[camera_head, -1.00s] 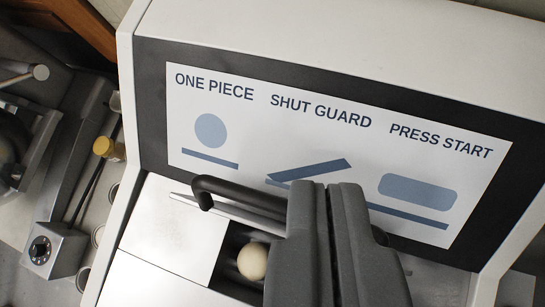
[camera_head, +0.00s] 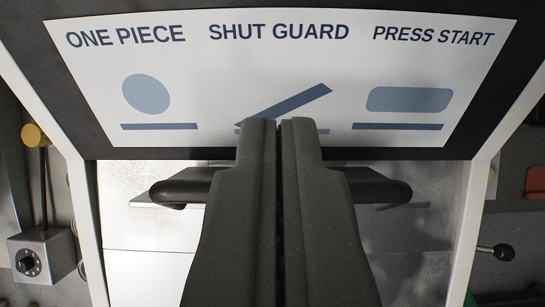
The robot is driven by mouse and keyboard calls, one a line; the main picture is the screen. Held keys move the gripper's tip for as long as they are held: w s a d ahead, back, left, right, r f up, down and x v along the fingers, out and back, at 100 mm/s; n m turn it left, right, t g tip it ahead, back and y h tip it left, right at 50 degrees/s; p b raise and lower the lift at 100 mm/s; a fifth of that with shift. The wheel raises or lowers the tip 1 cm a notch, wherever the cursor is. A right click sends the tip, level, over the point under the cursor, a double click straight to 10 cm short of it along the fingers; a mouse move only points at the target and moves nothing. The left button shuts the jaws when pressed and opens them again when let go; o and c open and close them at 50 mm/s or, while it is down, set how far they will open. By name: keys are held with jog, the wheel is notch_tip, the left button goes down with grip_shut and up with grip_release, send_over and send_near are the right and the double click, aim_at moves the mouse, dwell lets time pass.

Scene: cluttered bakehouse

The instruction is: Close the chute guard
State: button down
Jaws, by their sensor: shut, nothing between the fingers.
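The chute guard shows as a thin pale metal edge (camera_head: 142,201) with a black bar handle (camera_head: 182,187), just below the sign panel of the white machine. It looks nearly edge-on, standing open. My gripper (camera_head: 278,122) is in the middle of the view, its two dark fingers side by side, shut and empty. The fingers cross in front of the handle's middle and hide it; I cannot tell whether they touch it. The chute opening and any dough in it are hidden behind my gripper.
The sign panel (camera_head: 290,80) reads ONE PIECE, SHUT GUARD, PRESS START. White side walls (camera_head: 85,190) flank the metal deck (camera_head: 150,270). A grey box with a dial (camera_head: 42,262) and a yellow knob (camera_head: 33,135) are at left. A black-knobbed lever (camera_head: 502,252) is at right.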

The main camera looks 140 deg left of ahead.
jog(key=f, duration=0.3)
jog(key=f+p, duration=0.1)
jog(key=f, duration=0.1)
jog(key=shift+s+a+f, duration=0.3)
jog(key=shift+s, duration=0.1)
dwell(0.3)
jog(key=shift+s, duration=0.1)
dwell(0.3)
